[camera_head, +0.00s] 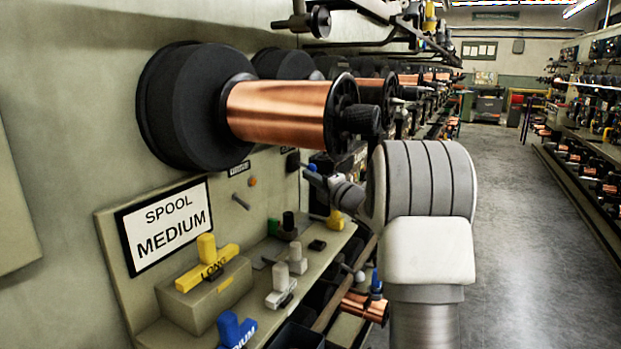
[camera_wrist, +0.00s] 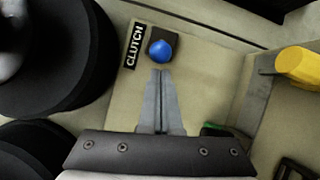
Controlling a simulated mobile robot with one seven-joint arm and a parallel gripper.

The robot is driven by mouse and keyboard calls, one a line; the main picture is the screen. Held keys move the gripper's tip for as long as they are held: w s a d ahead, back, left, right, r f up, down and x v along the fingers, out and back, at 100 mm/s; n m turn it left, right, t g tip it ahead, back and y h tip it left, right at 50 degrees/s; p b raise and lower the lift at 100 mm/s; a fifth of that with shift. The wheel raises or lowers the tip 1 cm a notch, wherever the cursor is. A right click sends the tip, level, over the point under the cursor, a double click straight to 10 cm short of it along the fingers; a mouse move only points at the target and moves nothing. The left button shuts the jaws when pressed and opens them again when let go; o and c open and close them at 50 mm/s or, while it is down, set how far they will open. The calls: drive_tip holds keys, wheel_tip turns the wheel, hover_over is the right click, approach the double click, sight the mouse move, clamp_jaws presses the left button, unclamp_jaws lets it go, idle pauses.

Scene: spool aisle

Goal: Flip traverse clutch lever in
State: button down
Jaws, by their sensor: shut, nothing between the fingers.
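A round blue knob (camera_wrist: 160,51) on a dark square base is in the wrist view, beside a black label (camera_wrist: 134,46) reading CLUTCH. It looks like the end of the clutch lever, seen head-on; its shaft is hidden. My gripper (camera_wrist: 160,74) is shut and empty, its fingertips just below the knob in the picture. I cannot tell whether they touch it. In the head view my gripper (camera_head: 313,178) is small, by the machine panel below the copper spool, with a bit of blue at its tip.
A copper spool (camera_head: 280,112) with black flanges sticks out above my gripper. A shelf holds a yellow LONG block (camera_head: 207,260), a blue MEDIUM block (camera_head: 236,330) and grey-white pieces (camera_head: 281,290). A SPOOL MEDIUM sign (camera_head: 168,225) is at left. The aisle floor (camera_head: 520,240) is clear at right.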

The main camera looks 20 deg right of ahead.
drive_tip(key=shift+d+n+y+p, duration=0.3)
drive_tip(key=shift+d+y, duration=0.05)
drive_tip(key=shift+y, duration=0.25)
